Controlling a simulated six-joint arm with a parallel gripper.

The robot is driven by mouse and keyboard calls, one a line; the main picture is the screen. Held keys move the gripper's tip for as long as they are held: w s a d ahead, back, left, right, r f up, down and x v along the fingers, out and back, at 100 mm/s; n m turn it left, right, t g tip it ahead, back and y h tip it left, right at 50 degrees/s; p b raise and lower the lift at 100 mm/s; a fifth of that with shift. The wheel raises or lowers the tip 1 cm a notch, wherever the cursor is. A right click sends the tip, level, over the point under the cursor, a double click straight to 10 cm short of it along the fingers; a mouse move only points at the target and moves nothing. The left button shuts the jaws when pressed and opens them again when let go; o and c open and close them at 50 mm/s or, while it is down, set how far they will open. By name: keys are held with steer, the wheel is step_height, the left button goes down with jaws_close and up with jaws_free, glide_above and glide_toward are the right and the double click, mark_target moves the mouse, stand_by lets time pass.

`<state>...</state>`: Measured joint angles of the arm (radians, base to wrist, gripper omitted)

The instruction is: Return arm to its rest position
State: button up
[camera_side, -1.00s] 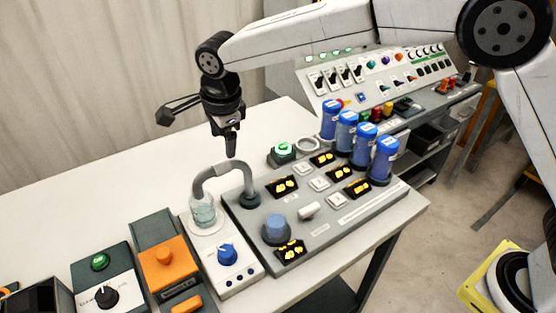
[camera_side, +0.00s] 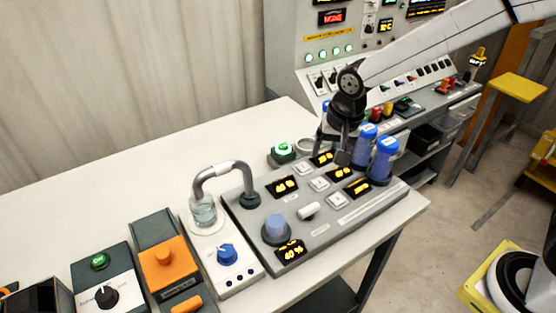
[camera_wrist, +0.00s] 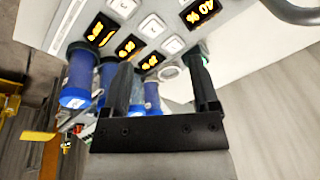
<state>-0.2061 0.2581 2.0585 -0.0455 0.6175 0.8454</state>
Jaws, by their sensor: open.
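My gripper (camera_side: 342,158) hangs in the air in the side view, pointing down in front of the back right part of the grey control panel (camera_side: 330,232). It hides part of the row of blue-capped cylinders (camera_side: 382,160). In the wrist view my gripper (camera_wrist: 160,78) has its two dark fingers spread apart with nothing held between them. Blue-capped cylinders (camera_wrist: 79,80) show beside and behind the left finger there.
A curved grey pipe (camera_side: 222,168) arches over a glass beaker (camera_side: 203,210) left of the panel. Orange (camera_side: 164,255) and green-button (camera_side: 99,262) units stand at the front left. A switch console (camera_side: 330,75) stands behind. The table's back left (camera_side: 130,150) is clear.

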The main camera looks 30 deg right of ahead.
steer(key=s+d+f+n, duration=0.4)
steer(key=s+d+n, duration=0.3)
steer(key=s, duration=0.5)
steer(key=shift+s+d, duration=0.4)
steer(key=shift+d, duration=0.15)
stand_by(0.6)
